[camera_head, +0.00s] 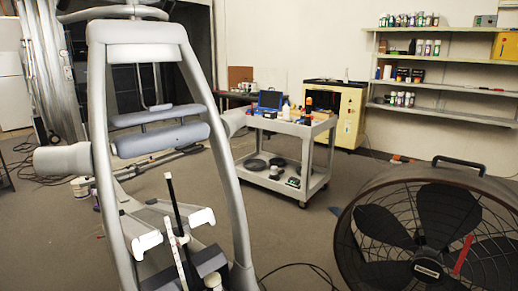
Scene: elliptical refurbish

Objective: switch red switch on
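No part that I can make out clearly as a red switch shows in the camera_head view. A red strip (462,255) shows at the front of the large black fan (378,222) at the lower right; I cannot tell whether it is a switch. A thin red mark (177,258) shows low inside the grey elliptical machine (232,190); what it is cannot be told. Neither of my grippers is in view.
The elliptical machine fills the left and centre foreground. A grey cart (290,126) with tools and dark weight plates stands behind it. A yellowish cabinet (350,112) and wall shelves (440,58) are at the back. Cables lie on the floor. Open floor (290,230) lies between machine and fan.

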